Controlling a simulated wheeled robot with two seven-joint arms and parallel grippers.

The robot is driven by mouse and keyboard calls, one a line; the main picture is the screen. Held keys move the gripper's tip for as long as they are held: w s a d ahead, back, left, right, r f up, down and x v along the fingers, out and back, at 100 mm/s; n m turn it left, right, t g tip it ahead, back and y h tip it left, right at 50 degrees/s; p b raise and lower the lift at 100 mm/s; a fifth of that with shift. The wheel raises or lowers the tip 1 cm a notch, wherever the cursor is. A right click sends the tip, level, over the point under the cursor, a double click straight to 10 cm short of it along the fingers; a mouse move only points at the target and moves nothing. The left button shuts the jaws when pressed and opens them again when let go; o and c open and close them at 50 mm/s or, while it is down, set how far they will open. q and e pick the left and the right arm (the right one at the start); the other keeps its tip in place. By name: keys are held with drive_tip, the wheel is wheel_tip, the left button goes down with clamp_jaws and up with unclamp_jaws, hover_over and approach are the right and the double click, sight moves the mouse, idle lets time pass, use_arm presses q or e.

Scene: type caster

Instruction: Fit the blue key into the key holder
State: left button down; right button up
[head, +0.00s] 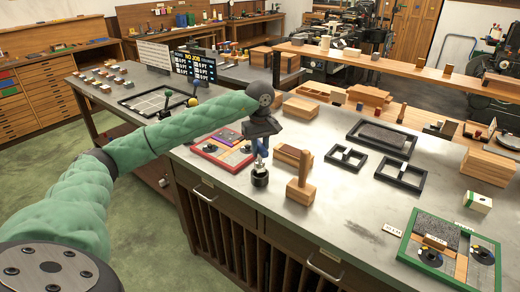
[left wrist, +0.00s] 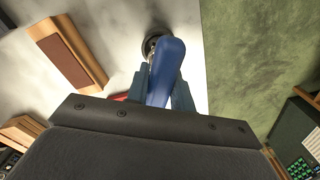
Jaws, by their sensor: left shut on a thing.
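My left gripper (head: 262,143) hangs over the near edge of the metal-topped table, pointing down. It is shut on the blue key, whose blue handle (left wrist: 169,62) shows between the two fingers in the left wrist view. In the head view the key (head: 259,160) is mostly covered by the fingers. A small dark round holder (head: 260,178) stands on the table right under the key. Its dark rim (left wrist: 150,44) shows partly behind the handle in the left wrist view. I cannot tell how deep the key tip sits in it. My right gripper is out of view.
A wooden stamp-like block with a handle (head: 300,186) stands close to the right. A wooden block (head: 292,157) lies behind it. A red-framed tray (head: 212,155) is to the left, and a green-framed tray (head: 408,250) at the front right. The table middle (head: 350,205) is clear.

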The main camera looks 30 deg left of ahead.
sight(260, 161)
use_arm(q)
drive_tip(key=shift+b, duration=0.6)
idle(0.9)
drive_tip(key=shift+f+b, duration=1.8)
drive_tip(key=shift+f, duration=0.5)
drive_tip(key=c, duration=1.1)
unclamp_jaws()
drive_tip(key=shift+r, duration=0.15)
wheel_tip(260, 161, up, 6)
drive_tip(key=shift+r+b, duration=0.1)
drive_tip(key=shift+b, duration=0.8)
drive_tip(key=shift+r, duration=0.7)
